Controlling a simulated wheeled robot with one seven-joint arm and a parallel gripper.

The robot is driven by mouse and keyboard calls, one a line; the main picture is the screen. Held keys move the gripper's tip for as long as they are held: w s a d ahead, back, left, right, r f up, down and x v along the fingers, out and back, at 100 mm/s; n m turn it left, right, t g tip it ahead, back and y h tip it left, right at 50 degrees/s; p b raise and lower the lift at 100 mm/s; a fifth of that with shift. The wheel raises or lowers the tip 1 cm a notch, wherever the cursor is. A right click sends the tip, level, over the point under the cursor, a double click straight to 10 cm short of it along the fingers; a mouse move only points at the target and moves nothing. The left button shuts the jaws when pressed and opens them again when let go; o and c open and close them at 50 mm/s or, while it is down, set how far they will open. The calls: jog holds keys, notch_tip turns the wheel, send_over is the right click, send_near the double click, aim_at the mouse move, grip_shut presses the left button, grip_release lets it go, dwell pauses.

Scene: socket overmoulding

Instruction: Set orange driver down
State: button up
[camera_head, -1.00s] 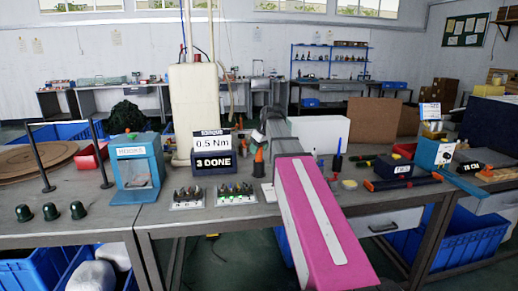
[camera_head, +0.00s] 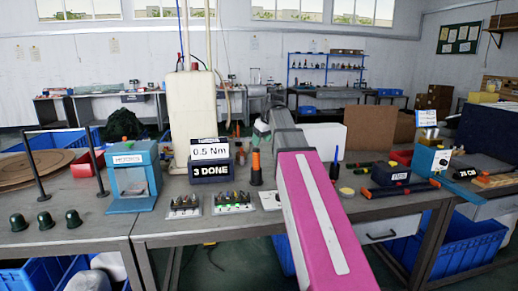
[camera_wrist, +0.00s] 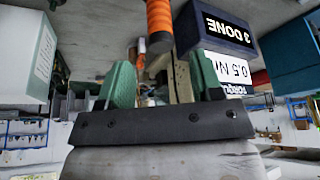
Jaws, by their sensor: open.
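The orange driver (camera_head: 256,162) stands upright on the workbench, orange part up with a dark base, just right of the "3 DONE" display. In the wrist view, which is upside down, its orange ribbed handle (camera_wrist: 160,18) with a dark end cap shows beyond the fingers. My gripper (camera_wrist: 161,64) is open, its two green fingers spread with nothing held between them. The driver's handle end is apart from the fingertips. In the head view, my arm covers most of the gripper.
The "3 DONE" display (camera_head: 211,172) with the 0.5 Nm sign stands close left of the driver. Small trays (camera_head: 232,209) of parts lie in front. A blue hooks stand (camera_head: 133,180) is further left. A dark box (camera_head: 390,174) and several tools lie to the right.

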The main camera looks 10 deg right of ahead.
jog(key=v, duration=0.3)
jog(key=shift+f, duration=0.15)
dwell(1.3)
